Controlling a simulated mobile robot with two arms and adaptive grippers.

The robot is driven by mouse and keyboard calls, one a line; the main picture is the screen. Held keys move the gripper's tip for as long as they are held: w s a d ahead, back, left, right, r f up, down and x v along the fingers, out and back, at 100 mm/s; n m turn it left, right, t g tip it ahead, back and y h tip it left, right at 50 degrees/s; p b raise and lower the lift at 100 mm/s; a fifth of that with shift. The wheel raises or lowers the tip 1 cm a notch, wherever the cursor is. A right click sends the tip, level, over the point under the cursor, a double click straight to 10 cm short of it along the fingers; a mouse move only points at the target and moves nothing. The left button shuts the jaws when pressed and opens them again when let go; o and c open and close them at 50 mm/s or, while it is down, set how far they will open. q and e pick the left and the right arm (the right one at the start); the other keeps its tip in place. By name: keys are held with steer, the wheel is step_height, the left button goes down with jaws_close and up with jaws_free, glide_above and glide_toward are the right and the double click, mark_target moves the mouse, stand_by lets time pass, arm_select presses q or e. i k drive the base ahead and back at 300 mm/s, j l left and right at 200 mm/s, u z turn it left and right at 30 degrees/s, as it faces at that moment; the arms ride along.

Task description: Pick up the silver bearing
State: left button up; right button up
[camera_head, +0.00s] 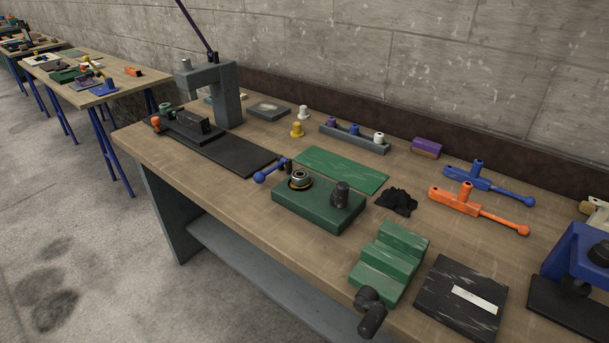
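The silver bearing (299,176) is a small ring with a dark centre. It sits on a dark seat with a brass-coloured rim, on the left part of a green block (318,214). A dark upright cylinder (340,195) stands on the same block, to the right of the bearing. The bearing's top and near side show clearly. Neither of my grippers is in view.
A blue-handled tool (271,170) lies close left of the bearing. A grey arbor press (228,92) stands at left. Dark rounded parts (371,312) are at the front edge.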

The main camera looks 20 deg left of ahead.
mark_target(299, 177)
steer(key=i+j+z, duration=0.15)
steer(key=j, duration=0.9)
steer(key=i+j+z, duration=0.2)
steer(key=j, duration=0.9)
steer(key=j+z, duration=0.15)
steer(key=j, duration=0.9)
